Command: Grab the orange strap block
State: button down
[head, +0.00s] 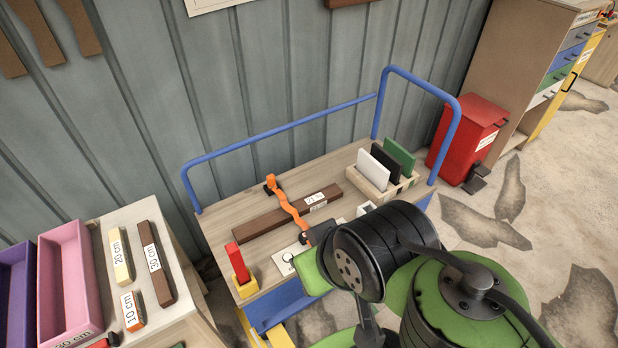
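A wavy orange strap (286,203) lies across brown bars (262,220) on the wooden top of a blue-railed cart (239,199). Its far end has a small dark piece, and its near end reaches a dark grey piece beside my arm; I cannot tell whether that is a buckle or part of my arm. My black and green arm covers the cart's front right. I cannot make out my gripper's fingers, or whether they touch the strap.
A red block stands in a yellow holder (242,287) at the cart's left. A wooden rack (368,190) holds white, black and green plates. Length-labelled blocks, one orange (132,312), lie on the left table (136,215). A red bin (468,133) stands right of the cart.

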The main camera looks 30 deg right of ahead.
aim_at(270, 179)
jog(key=z, duration=0.35)
jog(key=l+u, duration=0.7)
jog(key=i+l+u, duration=0.15)
jog(key=l+u, duration=0.85)
jog(key=i+l, duration=0.05)
